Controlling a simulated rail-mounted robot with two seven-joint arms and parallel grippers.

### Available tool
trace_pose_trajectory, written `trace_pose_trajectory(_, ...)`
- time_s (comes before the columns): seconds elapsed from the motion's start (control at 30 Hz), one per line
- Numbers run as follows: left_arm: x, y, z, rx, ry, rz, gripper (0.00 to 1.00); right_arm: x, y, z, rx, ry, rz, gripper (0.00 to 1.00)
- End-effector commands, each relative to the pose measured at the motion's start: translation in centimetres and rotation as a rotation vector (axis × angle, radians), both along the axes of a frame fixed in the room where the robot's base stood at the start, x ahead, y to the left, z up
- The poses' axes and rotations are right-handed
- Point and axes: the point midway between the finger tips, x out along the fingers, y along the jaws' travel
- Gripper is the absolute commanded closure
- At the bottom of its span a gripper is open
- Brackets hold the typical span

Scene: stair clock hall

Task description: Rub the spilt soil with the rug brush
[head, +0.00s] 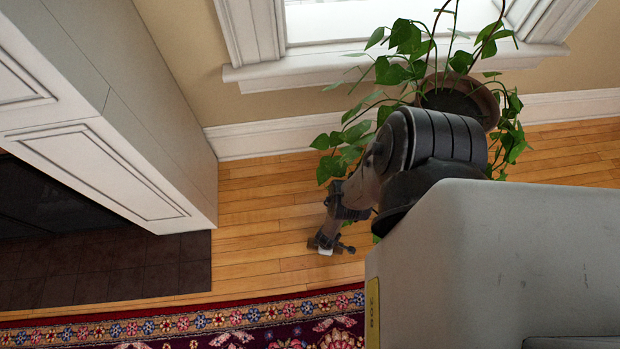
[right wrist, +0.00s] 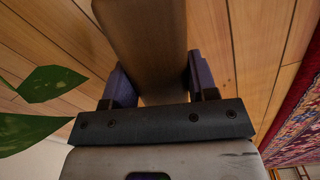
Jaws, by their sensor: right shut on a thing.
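My right gripper (right wrist: 160,85) is shut on a brown block-like thing, which I take to be the rug brush (right wrist: 148,45). The brush lies between the two dark fingers in the right wrist view, and its far end runs out of the top of that view. In the head view my right gripper (head: 327,240) is small and low over the wood floor, left of the plant and just beyond the rug. Bristles cannot be made out. No spilt soil can be made out in either view; my arm hides part of the floor. My left gripper is not in view.
A potted plant (head: 458,98) with trailing leaves stands by the window sill (head: 300,70), partly behind my arm. A white fireplace surround (head: 110,170) and dark hearth tiles (head: 120,268) lie at left. A patterned red rug (head: 200,325) lies in front. Bare floor (head: 250,225) lies between.

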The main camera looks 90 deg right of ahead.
Motion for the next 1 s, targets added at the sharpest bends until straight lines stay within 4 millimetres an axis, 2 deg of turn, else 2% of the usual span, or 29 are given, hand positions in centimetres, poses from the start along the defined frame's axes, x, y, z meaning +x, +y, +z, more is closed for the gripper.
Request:
trace_pose_trajectory(0.37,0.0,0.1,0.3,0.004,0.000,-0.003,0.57,-1.5,-0.3,0.0,0.001,-0.001,0.000,0.81)
trace_pose_trajectory(0.7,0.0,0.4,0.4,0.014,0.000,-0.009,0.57,-3.8,-0.8,-0.2,0.001,-0.001,-0.001,0.81)
trace_pose_trajectory(1.0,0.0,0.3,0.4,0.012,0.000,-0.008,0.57,-4.0,-0.8,-0.2,0.001,0.000,0.000,0.81)
